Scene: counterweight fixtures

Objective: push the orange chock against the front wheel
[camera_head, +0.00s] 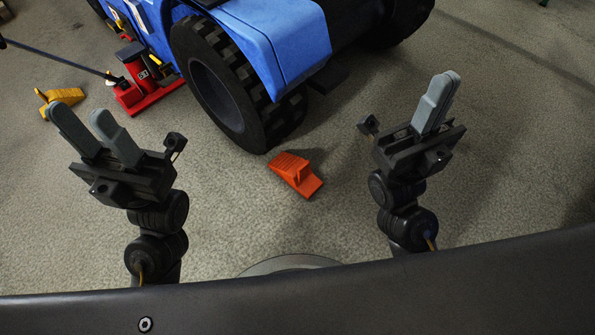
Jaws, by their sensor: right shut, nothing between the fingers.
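The orange chock (295,173) lies on the floor in the middle of the head view, with its ridged end near the bottom of the front wheel (222,88). The wheel is a large black tyre under the blue fender of the vehicle. My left gripper (84,128) is open and empty, left of the wheel and chock, with its two grey fingers apart. My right gripper (440,98) is shut and empty, up and to the right of the chock. Both are apart from the chock.
The blue vehicle (282,38) fills the top middle. A red jack (140,80) with a long dark handle stands left of the wheel. A yellow chock (62,97) lies at the far left, near my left gripper. The floor (340,215) around the orange chock is clear.

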